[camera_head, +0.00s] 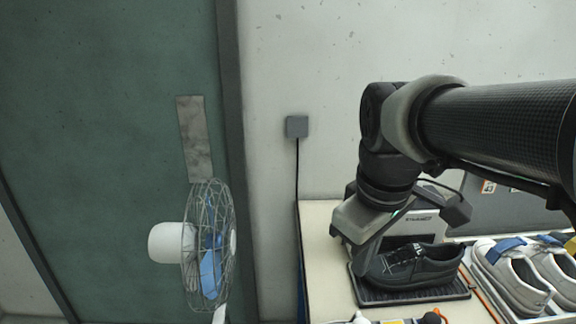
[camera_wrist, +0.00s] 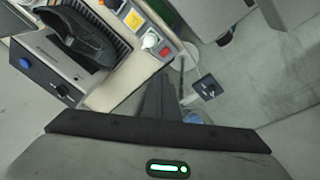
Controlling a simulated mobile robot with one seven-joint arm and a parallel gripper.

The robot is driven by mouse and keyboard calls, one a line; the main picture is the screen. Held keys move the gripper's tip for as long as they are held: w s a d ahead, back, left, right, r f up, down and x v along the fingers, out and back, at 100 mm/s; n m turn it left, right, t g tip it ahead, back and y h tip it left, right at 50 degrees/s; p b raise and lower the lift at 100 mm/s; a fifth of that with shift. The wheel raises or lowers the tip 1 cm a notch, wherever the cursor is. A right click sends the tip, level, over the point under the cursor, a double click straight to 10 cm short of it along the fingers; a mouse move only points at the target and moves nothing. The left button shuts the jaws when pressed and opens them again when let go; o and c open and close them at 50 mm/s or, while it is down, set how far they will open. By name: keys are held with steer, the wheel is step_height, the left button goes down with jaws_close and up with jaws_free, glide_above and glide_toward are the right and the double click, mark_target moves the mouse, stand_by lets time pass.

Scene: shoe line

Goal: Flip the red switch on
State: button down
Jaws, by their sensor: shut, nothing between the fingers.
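A small red piece (camera_wrist: 165,52), which looks like the red switch, sits beside a white round-topped part (camera_wrist: 150,41) near the table edge in the wrist view. Whether it is on or off is too small to tell. My gripper (camera_wrist: 160,82) is shut and empty, its dark fingers pointing toward that edge, apart from the red piece in the picture. In the head view my gripper (camera_head: 356,268) hangs left of the black shoe, and its fingertips are hard to make out. Small coloured parts (camera_head: 437,314) are cut off at the bottom there.
A black shoe (camera_head: 412,266) stands on a dark ridged tray (camera_head: 440,294); white shoes (camera_head: 510,275) lie to the right. A device with a blue knob (camera_wrist: 24,63) is left in the wrist view. A fan (camera_head: 207,245) stands left of the table (camera_head: 323,285).

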steer(key=w+a+f+n+g+b, duration=0.1)
steer(key=w+f+n+g+b, duration=0.1)
steer(key=w+f+n+b, duration=0.4)
steer(key=w+f+n+g+b, duration=0.25)
steer(key=f+n, duration=0.25)
steer(key=f, duration=0.3)
steer(key=s+f+b, duration=0.1)
steer(key=f, duration=0.3)
steer(key=s+f+b, duration=0.1)
steer(key=f, duration=0.4)
steer(key=s+f+b, duration=0.1)
steer(key=f, duration=0.3)
steer(key=shift+a+f, duration=0.2)
steer(key=shift+f, duration=0.15)
